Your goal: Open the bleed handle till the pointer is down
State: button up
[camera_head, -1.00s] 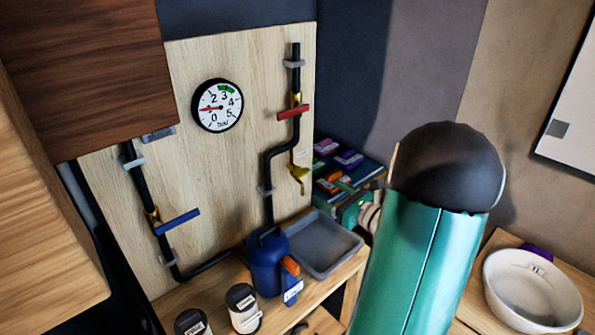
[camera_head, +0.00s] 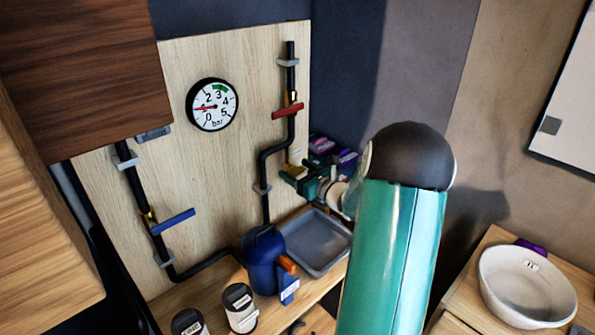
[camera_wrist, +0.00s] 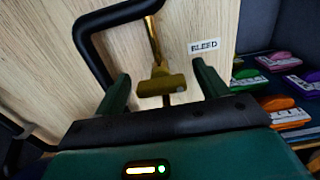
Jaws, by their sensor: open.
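The brass bleed handle (camera_wrist: 161,86) shows in the wrist view below a bent black pipe, left of a white BLEED label (camera_wrist: 203,46). My gripper (camera_wrist: 161,72) is open, with one green finger on each side of the handle and a gap visible on both sides. In the head view my gripper (camera_head: 297,176) is at the lower right of the board and hides the handle. The round pressure gauge (camera_head: 212,104) has its red pointer toward the left, near 1 bar, below the green band by 3.
A red handle (camera_head: 287,111) sits on the pipe above, and a blue handle (camera_head: 173,221) on the left pipe. A grey tray (camera_head: 318,250) and blue jug (camera_head: 265,262) stand below. Coloured packets (camera_wrist: 285,103) lie right of my gripper. A wooden cabinet (camera_head: 85,70) hangs at upper left.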

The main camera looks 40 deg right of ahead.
jog(key=shift+w, duration=0.2)
jog(key=c, duration=1)
jog(key=shift+n, duration=0.3)
jog(key=n, duration=0.5)
jog(key=shift+a, duration=0.15)
jog(key=shift+f+n, duration=0.1)
jog(key=shift+n, duration=2.2)
jog(key=shift+s, duration=0.1)
